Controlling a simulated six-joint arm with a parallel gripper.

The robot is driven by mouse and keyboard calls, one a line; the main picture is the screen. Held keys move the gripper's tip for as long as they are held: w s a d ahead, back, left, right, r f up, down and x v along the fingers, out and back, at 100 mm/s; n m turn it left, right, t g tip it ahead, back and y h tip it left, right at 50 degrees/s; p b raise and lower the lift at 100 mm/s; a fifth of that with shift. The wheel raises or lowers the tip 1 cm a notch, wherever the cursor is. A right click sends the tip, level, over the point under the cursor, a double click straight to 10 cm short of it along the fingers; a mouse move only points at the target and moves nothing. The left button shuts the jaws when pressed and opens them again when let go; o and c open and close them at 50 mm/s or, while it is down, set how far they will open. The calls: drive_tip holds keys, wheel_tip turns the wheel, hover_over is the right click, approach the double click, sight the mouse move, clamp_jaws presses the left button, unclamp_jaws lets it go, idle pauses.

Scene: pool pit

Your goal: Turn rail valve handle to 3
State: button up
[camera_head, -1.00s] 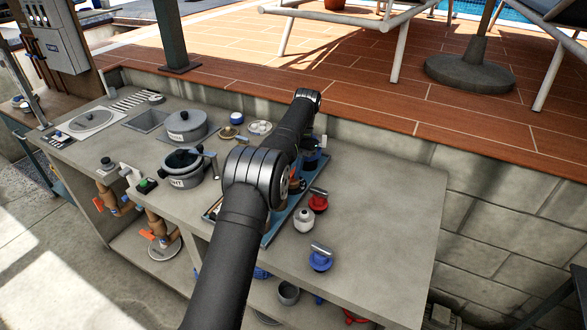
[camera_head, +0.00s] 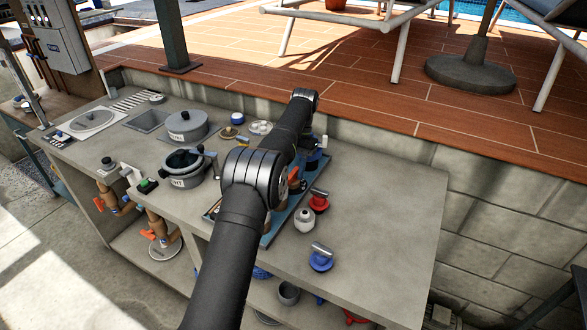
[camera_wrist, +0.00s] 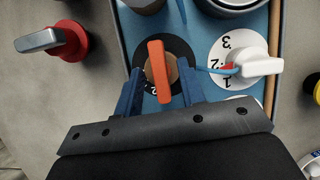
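In the wrist view an orange bar handle (camera_wrist: 158,72) sits on a round brown hub over a black dial (camera_wrist: 178,50) with white numbers, partly hidden. The handle stands nearly upright in the picture, and a 2 shows near its lower left. My gripper (camera_wrist: 160,75) has its blue fingers apart on either side of the handle, with gaps visible. To the right, a white handle (camera_wrist: 262,66) with a red pointer sits on a white dial (camera_wrist: 229,42) marked 1, 2 and 3. Its pointer is near 1 and 2.
Both dials are on a blue board (camera_head: 282,226) on the grey counter (camera_head: 385,215). A red knob with a grey lever (camera_head: 318,199) and a blue one (camera_head: 321,258) stand right of it. Pots (camera_head: 186,125) stand left. The counter's right end is clear.

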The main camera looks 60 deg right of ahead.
drive_tip(key=r, duration=0.4)
drive_tip(key=shift+s+r, duration=0.2)
drive_tip(key=s+a+r, duration=0.3)
drive_tip(key=s+r, duration=0.3)
drive_tip(key=s, duration=0.5)
drive_tip(key=shift+r, duration=0.3)
hover_over(293, 171)
wheel_tip(293, 171, down, 7)
drive_tip(key=shift+f, duration=0.15)
drive_tip(key=shift+s+a+f, duration=0.1)
drive_tip(key=shift+s+f, duration=0.05)
drive_tip(key=shift+f, duration=1.75)
